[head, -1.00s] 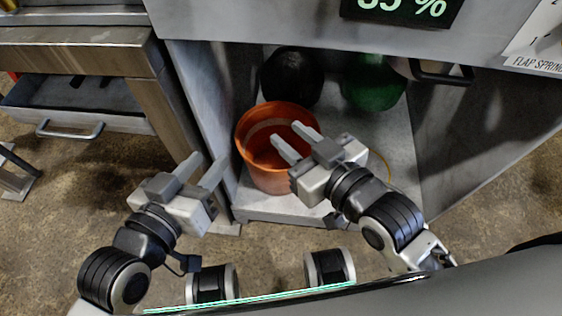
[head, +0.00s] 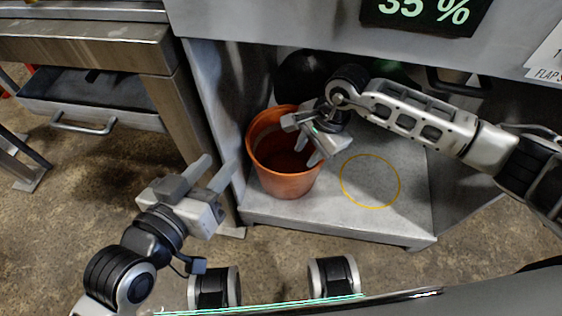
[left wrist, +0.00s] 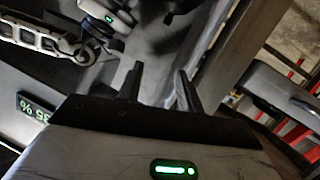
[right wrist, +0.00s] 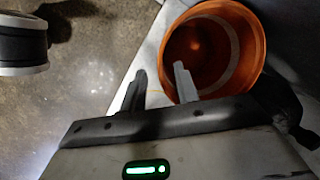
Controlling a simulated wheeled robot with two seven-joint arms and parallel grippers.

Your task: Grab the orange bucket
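The orange bucket (head: 286,184) stands upright on the floor of the open grey compartment, at its left side. Its open mouth faces up, and it also shows in the right wrist view (right wrist: 248,52). My right gripper (head: 308,151) is over the right side of the bucket's mouth, pointing down, with its fingers apart. In the right wrist view (right wrist: 160,72) one finger overlaps the bucket's inside and the other is outside its rim. Contact cannot be told. My left gripper (head: 218,168) is open and empty, left of the compartment. The left wrist view does not clearly show the bucket.
A black ball-like object (head: 297,72) and a green one (head: 397,72), partly hidden by my right arm, are behind the bucket. A yellow ring marking (head: 370,182) lies on the clear compartment floor (head: 345,215) to the right. An open drawer (head: 85,100) is at left.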

